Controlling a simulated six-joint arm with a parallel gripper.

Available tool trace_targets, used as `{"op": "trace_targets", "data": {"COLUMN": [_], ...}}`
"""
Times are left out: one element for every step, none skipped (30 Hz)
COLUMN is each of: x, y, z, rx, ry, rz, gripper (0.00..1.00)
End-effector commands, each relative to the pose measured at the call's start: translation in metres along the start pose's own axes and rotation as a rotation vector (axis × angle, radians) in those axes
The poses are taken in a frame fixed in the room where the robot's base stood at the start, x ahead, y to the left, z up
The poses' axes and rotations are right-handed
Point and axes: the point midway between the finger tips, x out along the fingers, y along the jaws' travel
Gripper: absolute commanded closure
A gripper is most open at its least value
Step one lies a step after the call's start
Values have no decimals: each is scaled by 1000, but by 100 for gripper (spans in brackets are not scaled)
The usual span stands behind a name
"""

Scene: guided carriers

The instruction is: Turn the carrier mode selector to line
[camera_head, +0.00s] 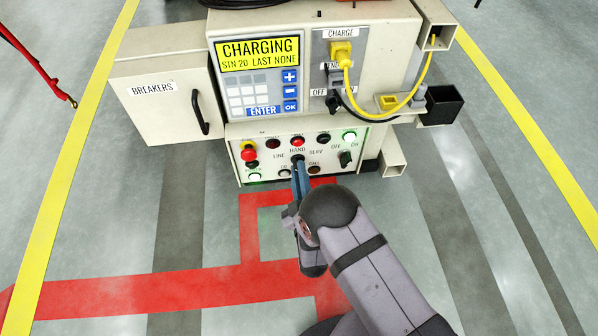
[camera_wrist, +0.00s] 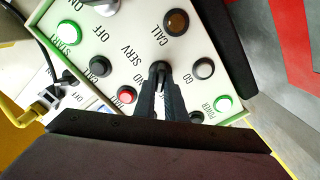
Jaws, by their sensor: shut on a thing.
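The carrier mode selector (camera_head: 297,158) is a small dark knob on the sloped lower panel, with LINE, HAND and SERV printed around it. My gripper (camera_head: 298,168) reaches it from below, and its slim fingers are shut on the knob. In the wrist view, the knob (camera_wrist: 159,67) sits between the two dark fingertips (camera_wrist: 160,78). SERV shows beside it there, and the fingers cover part of the panel. I cannot tell which label the knob points to.
Lamps and buttons surround the selector closely, including a red mushroom button (camera_head: 249,154) at left and an OFF/ON switch (camera_head: 345,158) at right. Above are a CHARGING screen (camera_head: 259,51), a breaker box (camera_head: 165,95) and a yellow charge plug (camera_head: 341,52) with cable.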

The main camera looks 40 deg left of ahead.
Motion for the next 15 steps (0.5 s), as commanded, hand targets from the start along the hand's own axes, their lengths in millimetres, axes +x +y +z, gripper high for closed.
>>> {"op": "trace_targets", "data": {"x": [-1, -1, -1, -1, -1, -1, -1, -1, 0, 0, 0, 0, -1, -1, -2], "y": [-1, -1, -1, -1, 0, 0, 0, 0, 0, 0, 0, 0, 0, 0, 0], "z": [2, 2, 2, 2, 2, 1, 1, 1, 1, 1, 1, 1, 1, 0, 0], "rx": [-4, -4, -4, -3, -3, -3, -2, -2, -1, -1, -1, -1, -1, -1, 0], "ry": [-4, -4, -4, -4, -3, -3, -3, -3, -2, -2, -2, -2, -2, -2, -2], "rz": [-2, -2, -2, -2, -2, -2, -2, -1, -1, -1, -1, -1, -1, -1, -1], "gripper": [100, 100, 80, 73, 71, 71, 71, 71, 71, 71, 71, 71, 71, 71, 71]}}
